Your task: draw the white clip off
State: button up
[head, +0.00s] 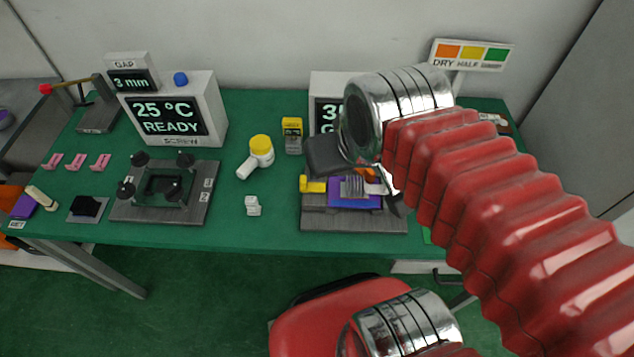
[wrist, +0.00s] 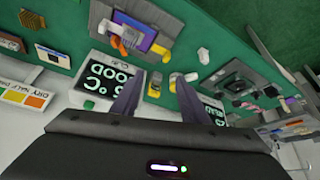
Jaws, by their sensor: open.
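The fixture on the right of the table has a grey base (head: 350,222) with a purple plate (head: 345,201) and a grey finned block (head: 353,187). A yellow clip (head: 313,185) sits at the plate's left edge. A white clip (head: 376,188) shows at its right edge, partly hidden by my gripper. In the wrist view the white clip (wrist: 106,27) is at the plate's left and the yellow clip (wrist: 152,49) at its right.
A small white piece (head: 253,206) lies loose on the green table. A clamp fixture (head: 200,205) and a READY display (head: 205,105) are left. A DRY/HALF sign (head: 470,55) stands back right.

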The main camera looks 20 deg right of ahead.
aim_at(370, 188)
jog(key=z, duration=0.65)
jog(key=k, duration=0.55)
jog(key=z, duration=0.15)
jog(key=i, duration=0.5)
jog(key=u, duration=0.1)
